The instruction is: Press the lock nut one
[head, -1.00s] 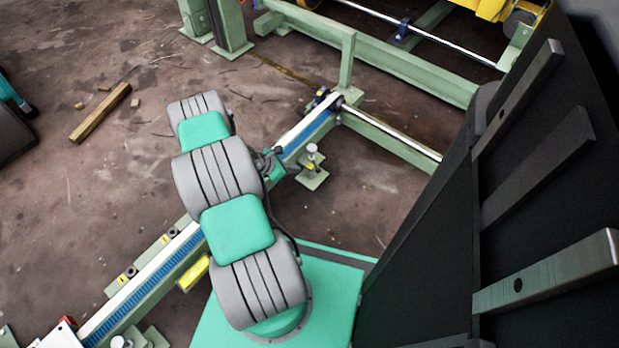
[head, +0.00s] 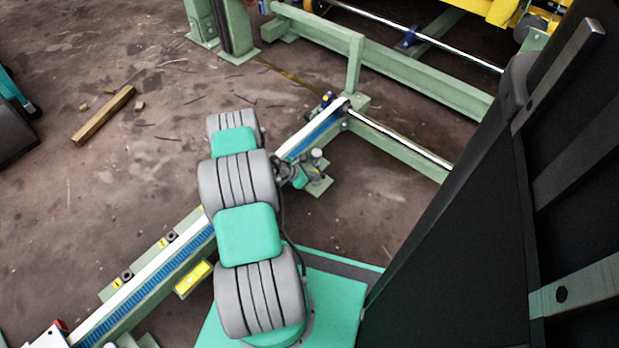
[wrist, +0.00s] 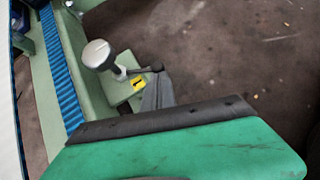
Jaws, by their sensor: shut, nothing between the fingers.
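A silver round-headed post (wrist: 97,55) stands on a green foot plate (wrist: 120,88) beside the rail in the wrist view. A yellow tag (wrist: 137,83) with a dark mark lies on the plate, and a dark rod runs right from the post. I cannot tell which part is lock nut one. The post also shows in the head view (head: 317,155). My gripper (wrist: 158,92) is shut and empty, its grey tip just right of the tag; I cannot tell if it touches anything. In the head view my gripper (head: 300,178) partly covers the foot plate.
A green rail with a blue strip (head: 180,262) runs diagonally beside my arm. Yellow-tagged fittings (head: 127,275) sit along its far side. A wooden block (head: 103,115) lies on the floor at left. A green frame (head: 400,75) stands behind. Floor right of the post is open.

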